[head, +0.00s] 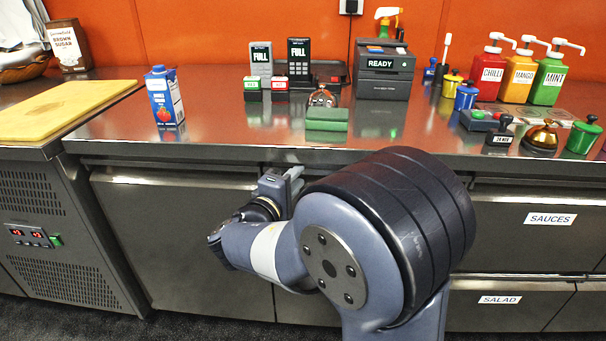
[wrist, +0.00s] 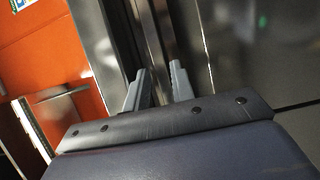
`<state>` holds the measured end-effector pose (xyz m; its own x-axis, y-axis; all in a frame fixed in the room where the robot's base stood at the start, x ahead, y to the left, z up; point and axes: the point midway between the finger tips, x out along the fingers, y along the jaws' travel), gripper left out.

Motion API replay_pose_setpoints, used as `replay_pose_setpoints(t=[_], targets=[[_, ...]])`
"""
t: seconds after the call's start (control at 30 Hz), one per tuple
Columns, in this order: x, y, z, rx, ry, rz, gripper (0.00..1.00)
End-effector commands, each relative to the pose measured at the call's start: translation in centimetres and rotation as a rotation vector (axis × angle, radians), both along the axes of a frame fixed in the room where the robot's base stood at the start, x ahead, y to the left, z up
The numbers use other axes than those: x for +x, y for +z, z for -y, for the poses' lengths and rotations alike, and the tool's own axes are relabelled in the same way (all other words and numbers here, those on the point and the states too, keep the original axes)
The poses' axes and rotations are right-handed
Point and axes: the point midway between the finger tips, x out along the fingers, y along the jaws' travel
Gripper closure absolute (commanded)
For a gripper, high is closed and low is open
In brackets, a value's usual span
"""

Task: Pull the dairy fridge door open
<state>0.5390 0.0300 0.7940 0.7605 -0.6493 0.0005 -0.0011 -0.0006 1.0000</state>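A steel under-counter door (head: 180,240) is shut below the counter, with a handle strip (head: 150,180) along its top. No dairy label is visible; my arm hides part of the front to its right. My gripper (head: 290,177) is at the upper front of the under-counter unit, just below the counter edge. In the wrist view, my gripper's two fingers (wrist: 160,84) stand apart, with a narrow metal bar (wrist: 157,50) running between them. I cannot tell whether the fingers touch it.
Drawers labelled SAUCES (head: 550,219) and SALAD (head: 500,299) are shut at the right. A vented unit (head: 60,235) is at the left. Dark floor shows at the lower left.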

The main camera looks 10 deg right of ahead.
Motion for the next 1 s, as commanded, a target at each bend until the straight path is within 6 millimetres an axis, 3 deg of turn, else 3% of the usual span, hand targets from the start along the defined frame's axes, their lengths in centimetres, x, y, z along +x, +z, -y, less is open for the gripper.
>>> replay_pose_setpoints(t=[0.27,0.63,0.9,1.0], targets=[[2.6,0.0,2.3,-0.001,-0.001,-0.001,0.76],[3.0,0.0,2.6,-0.001,0.0,-0.002,0.76],[2.9,0.0,2.6,0.0,0.0,-0.001,0.98],[2.9,0.0,2.6,0.0,0.0,-0.001,1.0]])
